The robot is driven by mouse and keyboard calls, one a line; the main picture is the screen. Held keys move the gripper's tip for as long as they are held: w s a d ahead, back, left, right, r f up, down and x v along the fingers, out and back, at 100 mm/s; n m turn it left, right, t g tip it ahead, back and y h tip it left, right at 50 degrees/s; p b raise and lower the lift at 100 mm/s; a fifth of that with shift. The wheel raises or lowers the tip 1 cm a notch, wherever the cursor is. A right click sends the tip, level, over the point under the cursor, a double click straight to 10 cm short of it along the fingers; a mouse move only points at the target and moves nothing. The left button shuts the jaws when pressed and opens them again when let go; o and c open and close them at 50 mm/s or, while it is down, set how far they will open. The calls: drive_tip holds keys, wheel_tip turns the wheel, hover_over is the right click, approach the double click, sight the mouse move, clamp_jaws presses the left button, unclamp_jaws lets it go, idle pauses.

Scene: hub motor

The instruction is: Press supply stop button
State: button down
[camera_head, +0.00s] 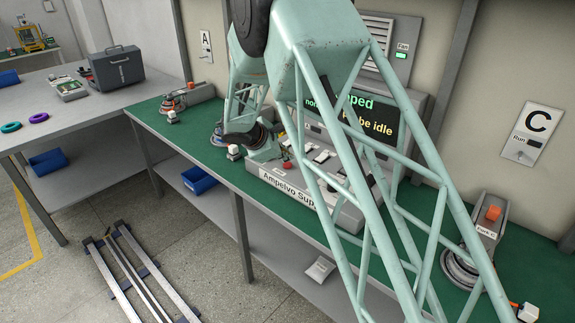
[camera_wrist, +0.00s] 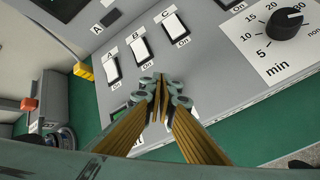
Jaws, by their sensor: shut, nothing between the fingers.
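The supply box, labelled "Ampelvo Sup…" (camera_head: 290,187), stands on the green bench in the head view, partly behind my arm. A small red button (camera_head: 287,165) shows at its left end. In the wrist view my gripper (camera_wrist: 162,88) is shut and empty, in front of the grey panel (camera_wrist: 190,75) below white rocker switches A (camera_wrist: 113,68), B (camera_wrist: 141,49) and C (camera_wrist: 175,27). Whether the fingertips touch the panel is unclear. A yellow block (camera_wrist: 83,71) sits by the panel's left edge; the red button is not clearly visible there. My gripper is hard to make out in the head view.
A black timer dial (camera_wrist: 284,23) is right of the switches. The screen (camera_head: 362,120) reads partly "…pped" and "be idle". Fork stations stand along the bench, one labelled Fork C (camera_head: 484,230). An orange-red block (camera_wrist: 29,104) is at the wrist view's left.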

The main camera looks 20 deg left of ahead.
sight(288, 165)
drive_tip(key=shift+r, duration=0.15)
drive_tip(key=shift+r+p, duration=1.15)
drive_tip(key=shift+r, duration=1.2)
drive_tip(key=shift+d, duration=0.1)
